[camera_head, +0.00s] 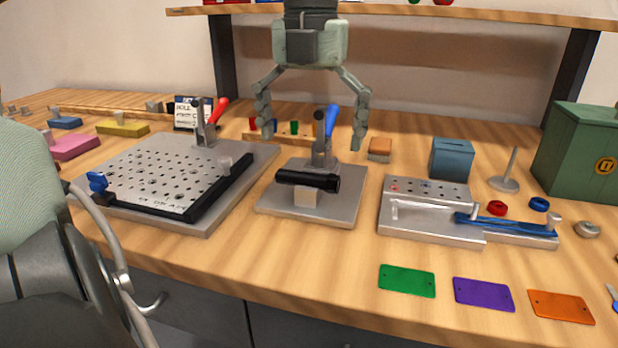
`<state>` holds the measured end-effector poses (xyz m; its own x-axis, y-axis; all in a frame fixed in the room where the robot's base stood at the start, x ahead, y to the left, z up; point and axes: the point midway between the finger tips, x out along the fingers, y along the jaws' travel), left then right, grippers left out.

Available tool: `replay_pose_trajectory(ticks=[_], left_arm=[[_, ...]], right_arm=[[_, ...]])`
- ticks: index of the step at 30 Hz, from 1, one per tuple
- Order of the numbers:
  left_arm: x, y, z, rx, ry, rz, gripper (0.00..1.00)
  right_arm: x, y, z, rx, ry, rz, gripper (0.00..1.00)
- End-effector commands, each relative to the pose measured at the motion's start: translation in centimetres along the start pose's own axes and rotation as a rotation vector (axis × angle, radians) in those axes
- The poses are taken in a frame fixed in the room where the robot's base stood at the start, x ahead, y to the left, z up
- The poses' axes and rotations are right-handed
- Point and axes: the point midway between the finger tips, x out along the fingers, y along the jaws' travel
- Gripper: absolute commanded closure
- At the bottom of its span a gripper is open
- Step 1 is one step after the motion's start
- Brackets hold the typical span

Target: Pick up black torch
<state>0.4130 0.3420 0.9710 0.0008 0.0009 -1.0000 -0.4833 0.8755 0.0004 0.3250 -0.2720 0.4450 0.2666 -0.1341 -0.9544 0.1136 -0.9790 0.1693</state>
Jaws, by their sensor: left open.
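The black torch (307,180) is a short dark cylinder. It lies roughly crosswise on a grey fixture plate (335,213), in front of an upright clamp with a blue handle (331,121). A small pale block shows below it. My left gripper (311,137) hangs from the top middle with its fingers spread and pointing down. It is empty. In the picture its fingertips are above the torch, apart from it, one on each side of the clamp handle. Their exact depth is hard to tell. My right gripper does not show clearly.
A perforated plate (160,165) with a red-handled clamp stands to the left. A grey slotted fixture (430,231), blue box (452,158) and green box (583,152) stand right. Green, purple and orange cards lie at the front right. A shelf (440,11) runs above the back.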

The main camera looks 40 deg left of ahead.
Motion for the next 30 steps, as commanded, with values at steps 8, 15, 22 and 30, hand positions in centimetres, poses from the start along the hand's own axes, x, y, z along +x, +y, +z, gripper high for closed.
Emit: replay_pose_trajectory(ticks=[8, 15, 22, 30], left_arm=[[3.8, 0.4, -0.5, 0.000, 0.001, -0.001, 0.00], [4.1, 0.4, -0.5, -0.001, 0.000, -0.001, 0.00], [4.1, 0.4, -0.4, -0.001, 0.000, -0.001, 0.24], [4.1, 0.4, -0.4, -0.001, -0.001, -0.001, 0.47]], right_arm=[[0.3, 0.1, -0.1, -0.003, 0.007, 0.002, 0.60], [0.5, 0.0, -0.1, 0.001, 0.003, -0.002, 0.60], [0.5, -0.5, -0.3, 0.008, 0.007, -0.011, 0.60], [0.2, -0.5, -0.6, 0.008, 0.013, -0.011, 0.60]])
